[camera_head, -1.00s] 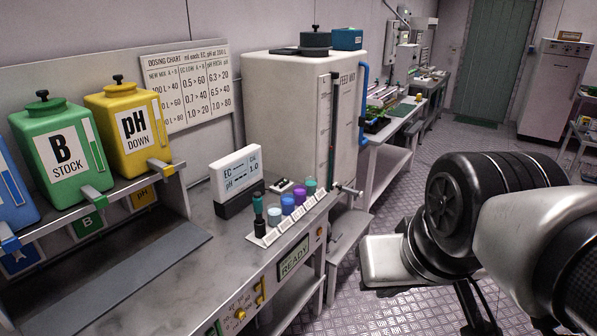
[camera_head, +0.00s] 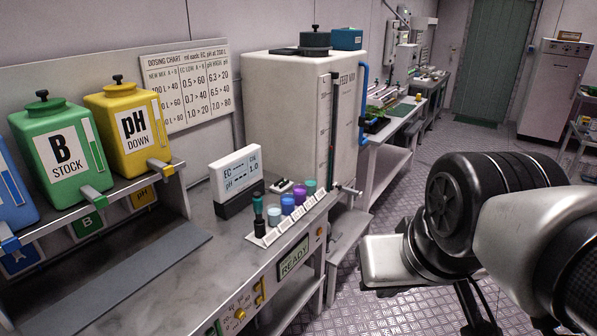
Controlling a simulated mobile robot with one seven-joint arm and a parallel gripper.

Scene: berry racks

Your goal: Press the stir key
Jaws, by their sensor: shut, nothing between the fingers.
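The dosing bench's front panel carries a small display reading READY (camera_head: 294,257), a round yellow knob (camera_head: 240,314), small yellow keys (camera_head: 259,293) and an orange button (camera_head: 319,231). Their labels are too small to read, so I cannot tell which control is the stir key. The panel's lower left part is cut off by the picture's bottom edge. My arm fills the right side, well apart from the panel. Its fingers are not in view.
On the bench stand a meter (camera_head: 236,180) and a rack (camera_head: 290,228) with several coloured vials. Green B stock (camera_head: 62,150) and yellow pH down (camera_head: 130,128) containers sit on a shelf at left. A large white tank (camera_head: 285,110) stands behind.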

